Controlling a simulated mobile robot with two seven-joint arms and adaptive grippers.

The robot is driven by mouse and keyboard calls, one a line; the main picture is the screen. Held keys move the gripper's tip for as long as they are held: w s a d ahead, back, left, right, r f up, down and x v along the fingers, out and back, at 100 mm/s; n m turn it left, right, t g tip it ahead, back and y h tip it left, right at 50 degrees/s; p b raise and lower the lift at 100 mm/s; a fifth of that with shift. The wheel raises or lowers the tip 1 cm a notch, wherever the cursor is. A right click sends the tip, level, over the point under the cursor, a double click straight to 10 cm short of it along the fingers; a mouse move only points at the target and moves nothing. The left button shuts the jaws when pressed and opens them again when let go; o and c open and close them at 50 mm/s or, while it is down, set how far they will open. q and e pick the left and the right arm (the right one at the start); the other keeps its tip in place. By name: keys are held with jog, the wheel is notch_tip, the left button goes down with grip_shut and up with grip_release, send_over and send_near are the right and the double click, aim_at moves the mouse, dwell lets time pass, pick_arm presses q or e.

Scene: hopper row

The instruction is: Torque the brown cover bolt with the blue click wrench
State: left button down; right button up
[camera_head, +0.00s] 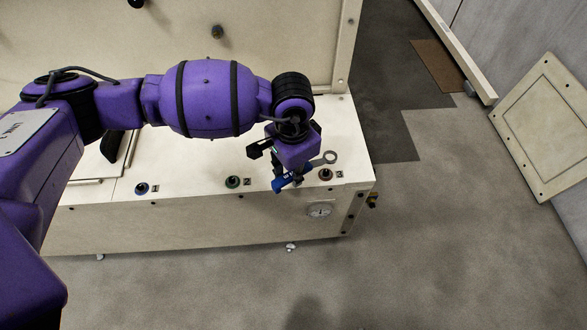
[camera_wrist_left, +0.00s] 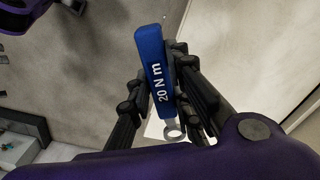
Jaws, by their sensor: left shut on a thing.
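My left gripper (camera_head: 280,170) is shut on the blue click wrench (camera_head: 291,181), above the front part of the cream hopper top. In the left wrist view the blue handle (camera_wrist_left: 154,68) lies between the fingers and reads "20 N m". The wrench's grey ring end (camera_head: 330,157) points right in the head view, close to the brown bolt (camera_head: 325,174), which is marked 3. I cannot tell the height gap between them. The ring also shows in the left wrist view (camera_wrist_left: 173,131). My right gripper is not in view.
A blue bolt (camera_head: 142,188) marked 1 and a green bolt (camera_head: 233,182) marked 2 stand along the same cream top (camera_head: 205,160). A round gauge (camera_head: 319,211) is on the front face. The floor in front is clear.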

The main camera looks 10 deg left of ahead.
pick_arm(q)
jog(key=shift+s+a, duration=0.1)
jog(key=shift+a, duration=0.1)
jog(key=shift+f+b, duration=0.1)
jog(key=shift+b, duration=0.2)
jog(key=s+d+f+n+b, duration=0.1)
jog(key=d+f+n, duration=0.1)
jog(key=d+n, duration=0.4)
jog(key=s+d+f+n+b, duration=0.1)
jog(key=d+f+n, duration=0.1)
jog(key=d+n, duration=0.4)
jog(key=shift+s+f+n+b, duration=0.15)
jog(key=shift+f+n+b, duration=0.2)
jog(key=shift+n, duration=0.15)
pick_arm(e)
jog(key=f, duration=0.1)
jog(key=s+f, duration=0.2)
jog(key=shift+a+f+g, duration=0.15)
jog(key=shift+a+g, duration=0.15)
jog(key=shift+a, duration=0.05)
pick_arm(q)
jog(key=shift+d, duration=0.1)
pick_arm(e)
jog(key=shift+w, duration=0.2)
